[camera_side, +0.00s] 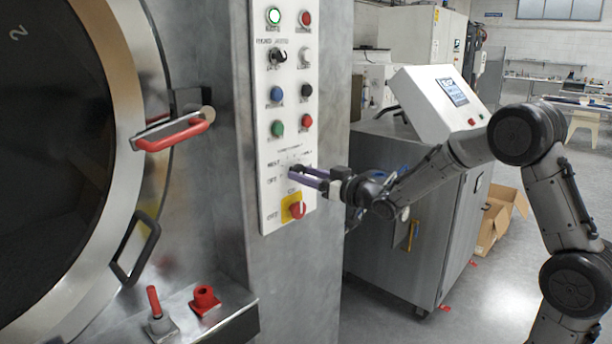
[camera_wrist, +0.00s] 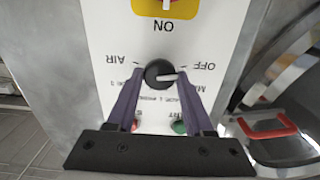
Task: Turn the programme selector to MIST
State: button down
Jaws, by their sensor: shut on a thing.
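The programme selector (camera_wrist: 158,72) is a round black knob with a white pointer line, on the white panel in the wrist view. Its line points right, between the OFF label and the partly hidden label starting with M below it. AIR is printed on the left. My gripper (camera_wrist: 161,72) has its two purple fingers on either side of the knob, shut on it. In the side view my gripper (camera_side: 291,171) reaches the lower part of the panel from the right, and the fingers hide the knob there.
A red switch on a yellow plate (camera_side: 289,200) sits just below the fingers in the side view. Several buttons and a black knob (camera_side: 277,56) are above on the panel (camera_side: 268,160). A red-handled door latch (camera_side: 175,133) is to the left.

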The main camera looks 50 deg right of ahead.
jog(key=shift+m, duration=3.7)
jog(key=shift+c, duration=1.6)
grip_release()
jog(key=s, duration=1.4)
jog(key=shift+w, duration=0.1)
